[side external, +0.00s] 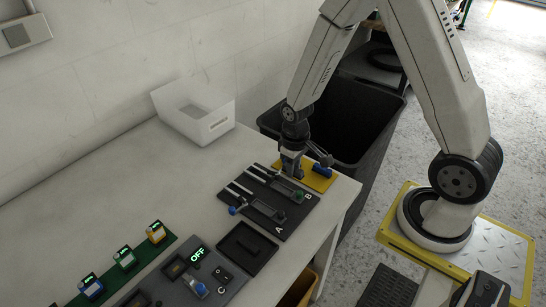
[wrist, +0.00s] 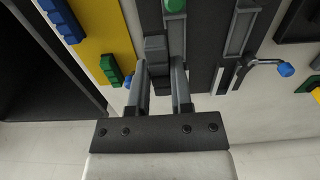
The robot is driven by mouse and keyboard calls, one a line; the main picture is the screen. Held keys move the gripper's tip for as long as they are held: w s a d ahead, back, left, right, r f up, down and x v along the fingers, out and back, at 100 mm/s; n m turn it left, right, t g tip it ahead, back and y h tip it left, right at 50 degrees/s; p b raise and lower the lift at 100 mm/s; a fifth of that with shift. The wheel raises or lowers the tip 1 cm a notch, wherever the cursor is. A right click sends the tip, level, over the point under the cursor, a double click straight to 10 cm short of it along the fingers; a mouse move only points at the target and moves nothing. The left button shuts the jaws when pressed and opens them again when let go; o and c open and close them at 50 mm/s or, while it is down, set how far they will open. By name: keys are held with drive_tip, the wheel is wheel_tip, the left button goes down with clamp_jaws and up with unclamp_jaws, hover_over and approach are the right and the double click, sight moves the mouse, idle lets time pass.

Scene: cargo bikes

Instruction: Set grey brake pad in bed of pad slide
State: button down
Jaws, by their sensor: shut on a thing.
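My gripper (wrist: 160,72) is shut on the grey brake pad (wrist: 155,47), which shows between and beyond the fingertips in the wrist view. In the side view my gripper (side external: 292,170) is low, where the black slide board (side external: 252,213) meets the yellow plate (side external: 318,184). The board carries two pad slides, marked A and B. The slide with the green knob (wrist: 175,5) lies close by the held pad; the other has a blue-tipped handle (wrist: 285,69). I cannot tell whether the pad touches anything beneath; the fingers partly hide it.
A blue pad (wrist: 62,20) and a green pad (wrist: 111,70) lie on the yellow plate. A black tray (side external: 246,248) and a grey OFF panel (side external: 190,280) stand nearer the camera. A white bin (side external: 196,112) is behind; the table beside it is clear.

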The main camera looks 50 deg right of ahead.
hover_over(263, 208)
drive_tip(key=shift+s+a, duration=0.1)
drive_tip(key=shift+f, duration=0.15)
drive_tip(key=shift+f, duration=1.95)
drive_tip(key=shift+f, duration=0.9)
idle(0.9)
drive_tip(key=shift+c, duration=2.2)
unclamp_jaws()
drive_tip(key=shift+r, duration=0.1)
wheel_tip(263, 208, up, 8)
drive_tip(key=shift+f, duration=0.2)
drive_tip(key=shift+r, duration=0.1)
